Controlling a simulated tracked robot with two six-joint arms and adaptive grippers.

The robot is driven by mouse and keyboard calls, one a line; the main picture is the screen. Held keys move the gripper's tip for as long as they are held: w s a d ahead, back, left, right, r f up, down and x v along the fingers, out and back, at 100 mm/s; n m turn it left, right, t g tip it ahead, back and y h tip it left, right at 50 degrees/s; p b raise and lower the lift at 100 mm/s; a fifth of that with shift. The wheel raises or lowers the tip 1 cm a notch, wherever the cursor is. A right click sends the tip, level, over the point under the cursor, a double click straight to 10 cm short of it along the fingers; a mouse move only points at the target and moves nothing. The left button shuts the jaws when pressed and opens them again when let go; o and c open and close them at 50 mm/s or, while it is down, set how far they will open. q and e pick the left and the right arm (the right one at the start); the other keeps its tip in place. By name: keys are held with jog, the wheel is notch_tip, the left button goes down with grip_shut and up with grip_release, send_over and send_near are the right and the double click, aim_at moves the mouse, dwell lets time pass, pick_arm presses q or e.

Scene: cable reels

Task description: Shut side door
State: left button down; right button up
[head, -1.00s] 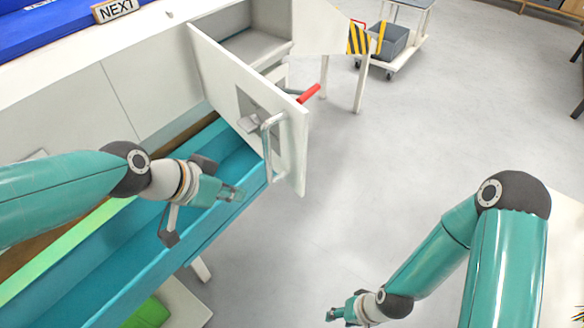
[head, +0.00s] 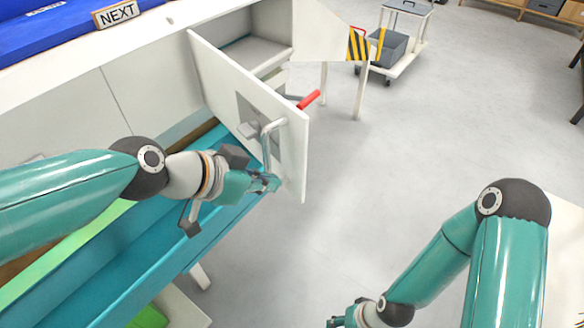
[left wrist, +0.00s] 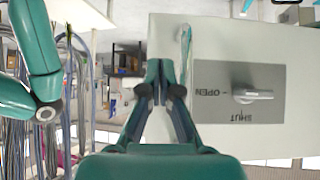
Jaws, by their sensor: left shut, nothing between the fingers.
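The white side door (head: 215,70) stands open, swung out from the white cabinet in the head view. It has a bar handle (head: 267,140) near its free edge and a grey latch plate. In the left wrist view the door (left wrist: 215,35) fills the right side, with the handle (left wrist: 186,50), a latch knob (left wrist: 252,96) and OPEN and SHUT lettering. My left gripper (head: 268,183) is shut and empty, close by the handle's lower end; I cannot tell whether it touches. My right gripper (head: 338,322) is low, partly cut off by the frame's bottom edge.
The cabinet compartment (head: 255,50) behind the door is open. A teal trough (head: 130,245) runs below my left arm. A red lever (head: 309,99) sticks out behind the door. A cart with a grey bin (head: 388,48) stands further back. The floor right of the door is clear.

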aim_at(296, 173)
pick_arm(q)
jog(key=shift+w+d+r+p, duration=0.1)
jog(key=shift+w+d+p, duration=0.4)
jog(key=shift+w+d, duration=0.8)
jog(key=shift+s+d, duration=0.1)
jog(key=shift+s, duration=0.05)
